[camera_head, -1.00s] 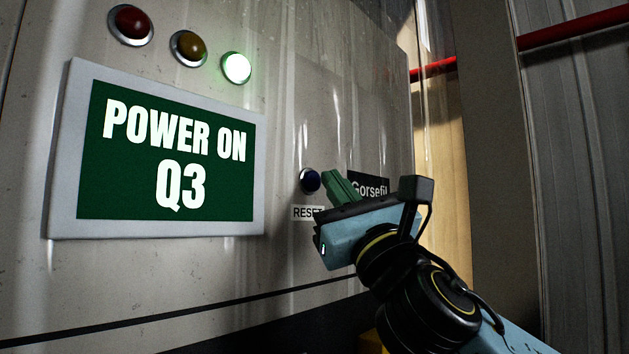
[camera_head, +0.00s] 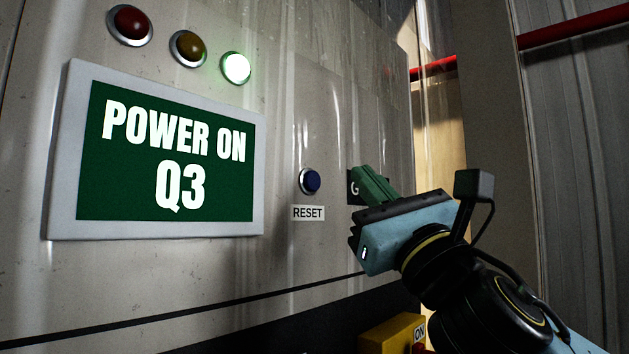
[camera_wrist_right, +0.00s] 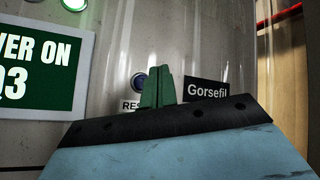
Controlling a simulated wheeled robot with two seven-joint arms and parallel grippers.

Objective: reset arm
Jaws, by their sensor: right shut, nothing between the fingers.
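My right gripper (camera_head: 366,184) has green fingers that are shut with nothing between them. In the head view it is in front of the panel, to the right of the blue reset button (camera_head: 310,181) and apart from it. The fingers cover part of the dark Gorsefil label (camera_head: 353,188). In the right wrist view the shut fingers (camera_wrist_right: 158,84) point at the panel and overlap the edge of the button (camera_wrist_right: 139,82) and the RESET label (camera_wrist_right: 130,105). My left gripper is not in view.
The grey panel (camera_head: 330,110) carries a green screen (camera_head: 170,150) reading POWER ON Q3. Above it are a red lamp (camera_head: 130,22), an amber lamp (camera_head: 188,46) and a lit green lamp (camera_head: 236,67). A yellow box (camera_head: 385,338) marked ON is below my right arm.

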